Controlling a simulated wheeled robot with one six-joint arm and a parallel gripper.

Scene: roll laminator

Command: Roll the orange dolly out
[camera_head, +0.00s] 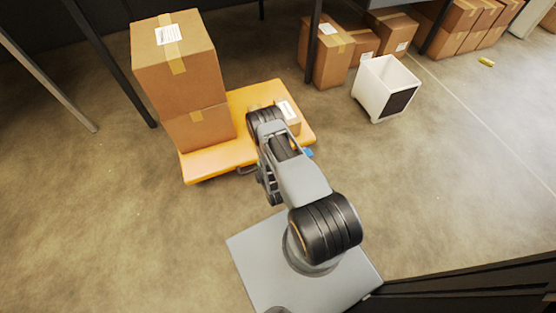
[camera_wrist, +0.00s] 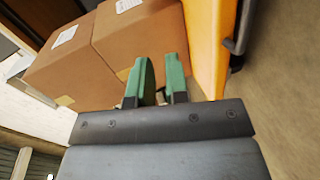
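The orange dolly (camera_head: 215,160) stands on the floor left of centre in the head view, its flat deck loaded with cartons. In the wrist view its orange deck (camera_wrist: 207,45) runs down the right side. In the head view my arm hides part of the deck, and the fingertips are not clear.
Two stacked cartons (camera_head: 178,65) stand on the deck's left; a smaller carton (camera_head: 289,112) sits at its right. A white bin (camera_head: 386,88) stands to the right. More cartons (camera_head: 335,52) line the back under a table. The floor in front of the dolly is clear.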

